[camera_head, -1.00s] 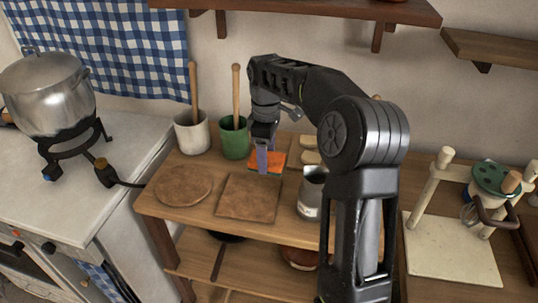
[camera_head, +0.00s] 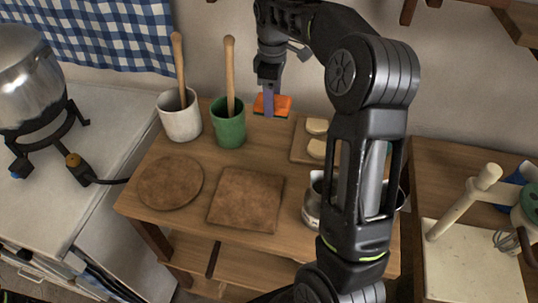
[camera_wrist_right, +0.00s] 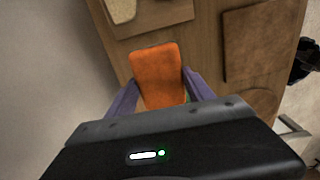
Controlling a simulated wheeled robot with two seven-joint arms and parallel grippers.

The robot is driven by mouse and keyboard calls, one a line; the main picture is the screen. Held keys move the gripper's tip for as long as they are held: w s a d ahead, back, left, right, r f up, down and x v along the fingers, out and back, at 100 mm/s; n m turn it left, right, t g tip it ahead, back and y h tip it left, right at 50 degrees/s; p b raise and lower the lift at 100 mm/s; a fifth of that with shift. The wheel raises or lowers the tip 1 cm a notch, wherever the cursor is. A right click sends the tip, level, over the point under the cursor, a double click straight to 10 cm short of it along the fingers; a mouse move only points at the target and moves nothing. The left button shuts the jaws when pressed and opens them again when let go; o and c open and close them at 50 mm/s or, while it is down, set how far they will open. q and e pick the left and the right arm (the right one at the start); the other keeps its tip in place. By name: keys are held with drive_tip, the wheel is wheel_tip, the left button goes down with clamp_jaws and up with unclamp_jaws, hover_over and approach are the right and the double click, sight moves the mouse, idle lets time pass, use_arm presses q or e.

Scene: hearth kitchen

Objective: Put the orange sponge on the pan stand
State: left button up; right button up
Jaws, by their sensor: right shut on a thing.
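The orange sponge (camera_head: 284,103) is held between the fingers of my right gripper (camera_head: 268,103), which is shut on it. It appears raised above the back of the wooden table, right of the green cup. In the right wrist view the orange sponge (camera_wrist_right: 158,75) lies between the purple fingers (camera_wrist_right: 160,98), with the tabletop beyond it. Two flat brown pieces lie on the table: a square one (camera_head: 245,198) and a round one (camera_head: 170,183). I cannot tell which, if either, is the pan stand. My left gripper is not in view.
A white cup (camera_head: 180,120) and a green cup (camera_head: 229,130) hold wooden handles. A board (camera_head: 300,150) with pale slices and a metal can (camera_head: 313,205) stand to the right. A pot (camera_head: 25,75) on a black burner stands left. Shelves hang above.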

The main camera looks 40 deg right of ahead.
hover_over(272, 135)
wheel_tip(272, 135, down, 6)
drive_tip(key=shift+f+p, duration=0.1)
drive_tip(key=shift+p, duration=0.2)
drive_tip(key=shift+f, duration=1.8)
drive_tip(key=shift+f, duration=0.2)
drive_tip(key=o, duration=1.4)
drive_tip(key=shift+o, duration=0.2)
drive_tip(key=shift+r, duration=0.15)
wheel_tip(272, 135, up, 12)
drive_tip(key=shift+r, duration=0.1)
